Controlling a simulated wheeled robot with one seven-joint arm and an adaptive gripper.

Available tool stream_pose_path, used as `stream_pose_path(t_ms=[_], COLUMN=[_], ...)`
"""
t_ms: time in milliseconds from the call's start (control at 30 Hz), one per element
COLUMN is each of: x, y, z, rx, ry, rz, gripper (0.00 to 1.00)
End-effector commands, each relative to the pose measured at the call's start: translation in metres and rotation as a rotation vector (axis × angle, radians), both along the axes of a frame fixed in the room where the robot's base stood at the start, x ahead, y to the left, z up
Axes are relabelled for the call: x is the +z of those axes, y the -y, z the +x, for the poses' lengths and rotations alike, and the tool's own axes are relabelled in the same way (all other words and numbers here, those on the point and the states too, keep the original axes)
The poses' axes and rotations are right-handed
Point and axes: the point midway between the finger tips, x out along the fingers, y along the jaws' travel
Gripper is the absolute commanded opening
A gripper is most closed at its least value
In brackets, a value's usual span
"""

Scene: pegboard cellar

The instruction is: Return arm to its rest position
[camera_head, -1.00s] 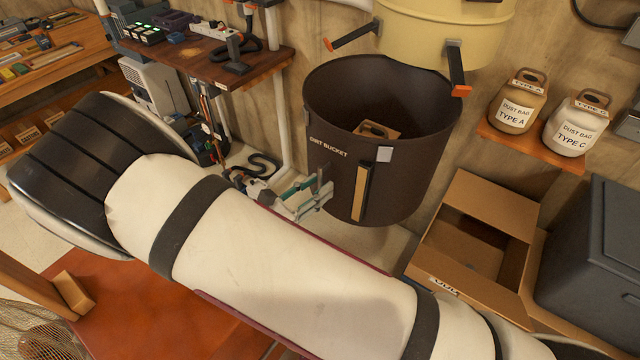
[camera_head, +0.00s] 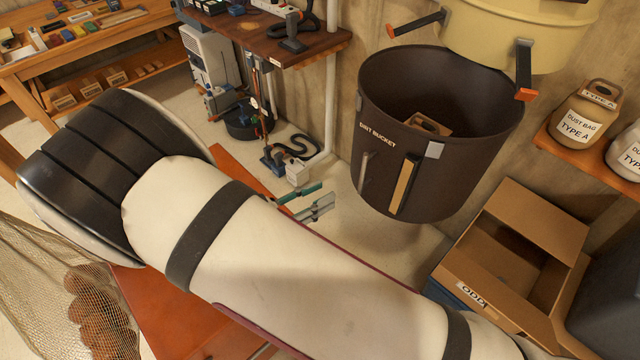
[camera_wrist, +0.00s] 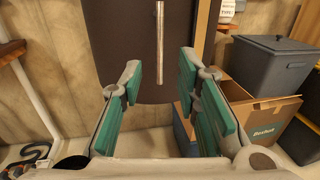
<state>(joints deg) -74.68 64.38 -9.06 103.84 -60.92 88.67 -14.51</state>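My arm stretches across the front of the head view, and its white and black links hide much of the floor. My gripper (camera_head: 310,200) is at its far side, just left of and apart from the dirt bucket (camera_head: 468,175). In the wrist view my gripper (camera_wrist: 160,88) has its two green-padded fingers wide apart with nothing between them. The dark bucket (camera_wrist: 125,70) and its upright metal handle (camera_wrist: 160,40) show beyond the gap.
A brown item (camera_head: 430,124) lies in the bucket. A tool bench (camera_head: 285,45) is behind, and a net of round brown things (camera_head: 95,310) hangs at lower left. Bare floor shows below the bucket.

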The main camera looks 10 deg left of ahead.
Motion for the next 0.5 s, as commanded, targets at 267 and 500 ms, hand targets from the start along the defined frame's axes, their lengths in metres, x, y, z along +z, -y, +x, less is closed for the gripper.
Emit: stream_pose_path(t_ms=[267,500], x=[0.003,0.043], y=[0.002,0.046], z=[0.001,0.015], rx=[-0.012,-0.218], ry=[0.0,-0.011], rz=[0.012,0.211], gripper=[0.3,0.3])
